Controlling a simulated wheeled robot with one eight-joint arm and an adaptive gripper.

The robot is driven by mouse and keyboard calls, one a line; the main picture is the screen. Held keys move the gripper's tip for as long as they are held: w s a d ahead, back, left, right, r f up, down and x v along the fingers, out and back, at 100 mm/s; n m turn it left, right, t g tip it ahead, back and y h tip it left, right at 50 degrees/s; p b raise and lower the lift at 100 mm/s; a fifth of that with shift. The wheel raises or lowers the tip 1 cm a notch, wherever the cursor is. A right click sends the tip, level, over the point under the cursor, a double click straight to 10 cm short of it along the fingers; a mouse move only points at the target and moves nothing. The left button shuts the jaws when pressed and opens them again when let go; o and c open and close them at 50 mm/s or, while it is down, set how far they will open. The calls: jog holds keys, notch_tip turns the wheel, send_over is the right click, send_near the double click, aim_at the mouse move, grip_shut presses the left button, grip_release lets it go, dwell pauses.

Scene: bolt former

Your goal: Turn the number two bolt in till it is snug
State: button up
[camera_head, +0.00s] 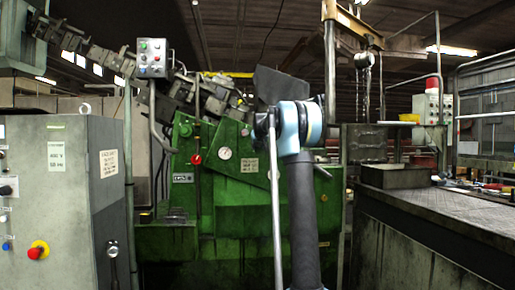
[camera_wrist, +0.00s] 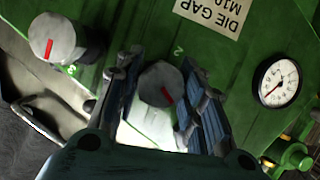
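The number two bolt (camera_wrist: 160,85) has a round grey head with a red mark and sits on the green machine face, with a small pale "2" just above it in the wrist view. My gripper (camera_wrist: 160,78) is open, with one finger on each side of this head. I cannot tell whether the pads touch it. A second grey head (camera_wrist: 57,40) with a red mark is at upper left in the wrist view, outside the fingers. In the head view my own arm hides the gripper, and I cannot make out the bolt there.
The green machine (camera_head: 215,205) stands ahead. A DIE GAP plate (camera_wrist: 212,14) and a white dial gauge (camera_wrist: 279,82) lie above and right of the fingers. A grey control cabinet (camera_head: 65,200) stands left, a metal bench (camera_head: 450,215) right.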

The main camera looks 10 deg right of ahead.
jog(key=shift+c, duration=1.4)
jog(key=m+y, duration=0.2)
jog(key=shift+d+m, duration=0.1)
jog(key=shift+m, duration=0.3)
jog(key=m+y, duration=0.2)
jog(key=m, duration=0.2)
jog(key=shift+t+y, duration=0.3)
jog(key=shift+y, duration=0.1)
jog(key=shift+m, duration=0.3)
jog(key=o, duration=1.1)
